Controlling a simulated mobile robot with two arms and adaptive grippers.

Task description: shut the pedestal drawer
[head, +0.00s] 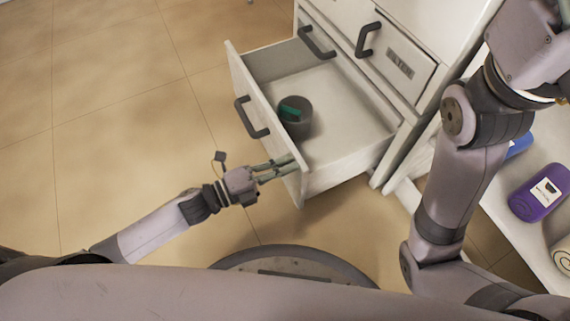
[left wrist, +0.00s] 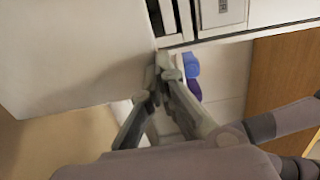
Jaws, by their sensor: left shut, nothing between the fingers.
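The white pedestal drawer (head: 341,168) stands pulled far out of the cabinet in the head view, with a dark handle (head: 251,118) on its front panel. A dark round container with a green mark (head: 295,117) sits inside it. My left gripper (head: 291,164) is shut and empty at the near end of the drawer's front panel, low by the near corner. In the left wrist view the shut fingers (left wrist: 163,66) lie by the edge of a large pale panel (left wrist: 75,55). I cannot tell whether they touch it. My right gripper is not in view.
The white cabinet (head: 440,25) has other closed fronts with dark handles, one labelled. A purple bottle (head: 538,192) lies on a white shelf at the right, with a blue item (head: 520,146) beside it. Tiled floor (head: 100,110) is clear at the left.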

